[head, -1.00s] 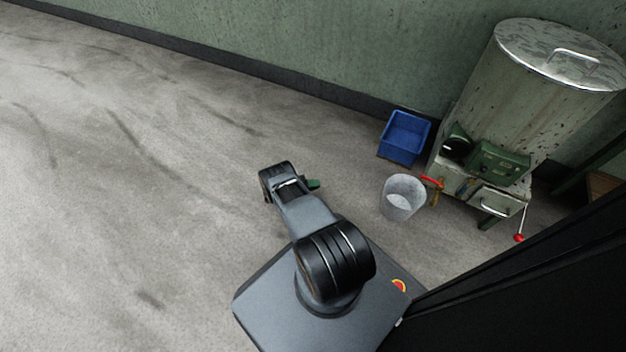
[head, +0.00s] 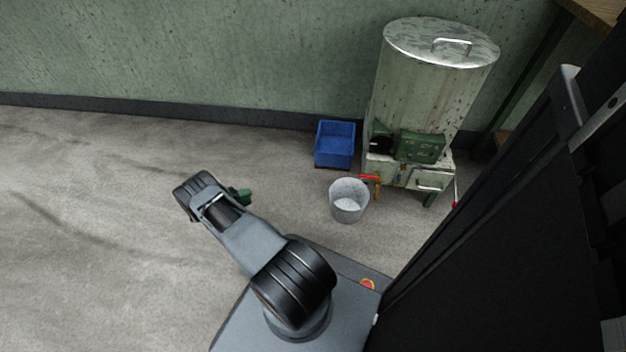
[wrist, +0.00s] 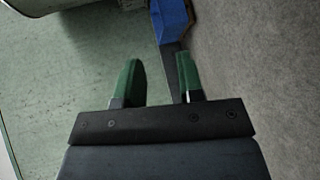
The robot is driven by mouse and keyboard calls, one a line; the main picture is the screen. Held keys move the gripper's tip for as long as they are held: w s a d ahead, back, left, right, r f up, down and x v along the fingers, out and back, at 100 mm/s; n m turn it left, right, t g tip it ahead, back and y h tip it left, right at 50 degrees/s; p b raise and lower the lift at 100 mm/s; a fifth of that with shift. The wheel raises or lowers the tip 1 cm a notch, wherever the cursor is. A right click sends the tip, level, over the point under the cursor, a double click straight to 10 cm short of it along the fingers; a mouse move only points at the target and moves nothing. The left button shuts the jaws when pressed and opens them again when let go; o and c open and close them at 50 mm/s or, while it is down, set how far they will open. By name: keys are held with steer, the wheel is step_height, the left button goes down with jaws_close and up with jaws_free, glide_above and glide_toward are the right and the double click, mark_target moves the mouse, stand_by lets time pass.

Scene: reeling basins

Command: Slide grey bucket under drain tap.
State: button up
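The grey bucket (head: 349,201) stands upright on the floor in the head view, open at the top, with a paler patch inside. The drain tap (head: 370,180), with a red handle and brassy body, is at the lower left of the boiler (head: 415,95), close to the bucket's right rim. I cannot tell whether the spout is over the bucket. My gripper (head: 243,196) is left of the bucket, well apart from it. In the wrist view its green fingers (wrist: 157,82) are apart with nothing between them. The bucket is not in the wrist view.
A blue crate (head: 335,144) sits by the wall behind the bucket; it also shows in the wrist view (wrist: 172,18). A dark panel (head: 490,220) rises at the right. The floor (head: 90,190) on the left is clear.

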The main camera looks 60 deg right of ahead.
steer(key=a+r+n+t+y, duration=0.15)
steer(key=a+r, duration=0.25)
steer(key=r, duration=0.5)
steer(key=w+a+r+t+y, duration=0.1)
steer(key=a+r+y, duration=0.3)
steer(key=r, duration=0.5)
steer(key=a+r+n+t+y, duration=0.1)
steer(key=a+r+t, duration=0.1)
steer(key=a+r, duration=0.5)
steer(key=s+a+r+n+t+y, duration=0.3)
steer(key=s+a+r+t+y, duration=0.3)
steer(key=s+a+r, duration=0.6)
steer(key=s+r, duration=0.1)
steer(key=s, duration=0.2)
steer(key=shift+s+a+t+p, duration=0.2)
steer(key=shift+a+t+p, duration=0.15)
steer(key=shift+r, duration=0.1)
